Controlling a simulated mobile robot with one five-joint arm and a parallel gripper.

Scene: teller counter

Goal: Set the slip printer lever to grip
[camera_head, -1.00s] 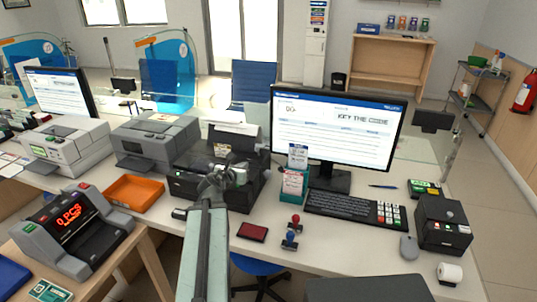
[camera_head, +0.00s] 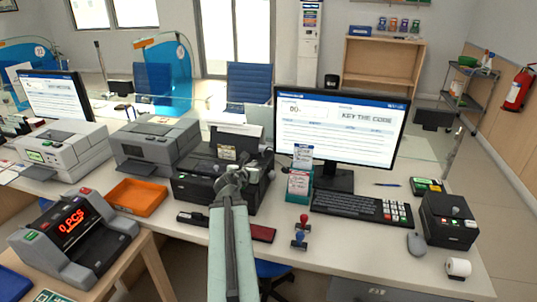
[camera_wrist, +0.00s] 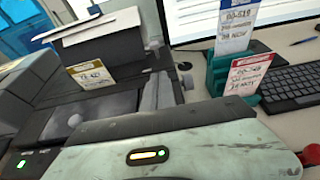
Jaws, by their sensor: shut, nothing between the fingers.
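The slip printer, apparently the black printer (camera_head: 190,188) in the middle of the counter, has a paper slip standing at its back and a small yellow-and-white label. In the wrist view its dark body (camera_wrist: 60,122) fills the left, with a green light at its front. My gripper (camera_head: 236,176) is shut and empty at the printer's right part, covering some of it. A pale grey knob-like piece (camera_head: 254,174) shows just right of the gripper; it may be the lever. I cannot tell whether they touch, or read the lever's setting.
A teal card holder (camera_head: 299,186) and a monitor (camera_head: 340,130) stand right of the printer. An orange tray (camera_head: 137,197) and a grey printer (camera_head: 155,145) are left. Some counter front is clear.

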